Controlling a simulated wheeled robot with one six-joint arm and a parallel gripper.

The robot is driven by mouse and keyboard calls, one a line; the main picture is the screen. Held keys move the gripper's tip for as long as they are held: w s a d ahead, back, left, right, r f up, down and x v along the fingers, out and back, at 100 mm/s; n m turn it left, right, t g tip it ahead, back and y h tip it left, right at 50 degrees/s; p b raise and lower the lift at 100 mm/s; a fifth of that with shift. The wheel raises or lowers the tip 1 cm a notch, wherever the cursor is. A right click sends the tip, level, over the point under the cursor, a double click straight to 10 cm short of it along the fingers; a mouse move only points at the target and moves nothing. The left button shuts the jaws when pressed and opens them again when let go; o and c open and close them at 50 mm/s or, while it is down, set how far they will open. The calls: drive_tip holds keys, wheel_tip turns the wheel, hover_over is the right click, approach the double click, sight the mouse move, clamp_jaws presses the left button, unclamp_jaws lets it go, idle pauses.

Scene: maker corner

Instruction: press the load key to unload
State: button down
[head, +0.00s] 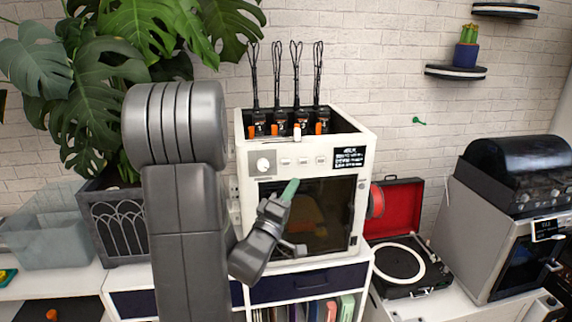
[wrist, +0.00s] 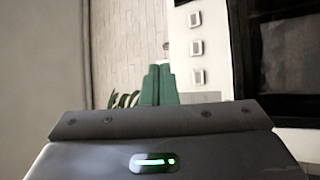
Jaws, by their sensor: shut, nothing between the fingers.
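The white printer (head: 368,150) stands on the cabinet. The labels are too small to read, so I cannot tell which is the load key. My gripper (head: 293,184) has its green fingers shut and empty, in front of the dark door window, just below the keys. In the wrist view the shut fingers (wrist: 158,70) appear left of the keys (wrist: 196,47), apparently apart from them.
Several filament loaders with orange tabs (head: 297,120) stand in the printer's open top. A turntable with a red lid (head: 398,210) is on the right, beside a grey machine (head: 485,235). A large potted plant (head: 110,50) is on the left.

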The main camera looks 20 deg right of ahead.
drive_tip(key=p, duration=0.2)
approach(290, 160)
drive_tip(key=d+r, duration=0.3)
drive_tip(key=d, duration=0.1)
drive_tip(key=shift+w+d+f, duration=0.1)
drive_tip(key=shift+w+f, duration=0.15)
drive_tip(key=shift+w, duration=0.65)
drive_tip(key=shift+w+b, duration=0.15)
drive_tip(key=shift+b, duration=0.15)
idle(0.8)
drive_tip(key=shift+w+d, duration=0.1)
drive_tip(key=shift+w, duration=0.15)
drive_tip(key=shift+w+d+b, duration=0.1)
drive_tip(key=shift+w+b, duration=0.2)
drive_tip(key=shift+w, duration=0.05)
idle(0.7)
drive_tip(key=shift+s, duration=0.15)
drive_tip(key=shift+s+a+b, duration=0.2)
drive_tip(key=shift+s+b, duration=0.25)
drive_tip(key=shift+s, duration=0.2)
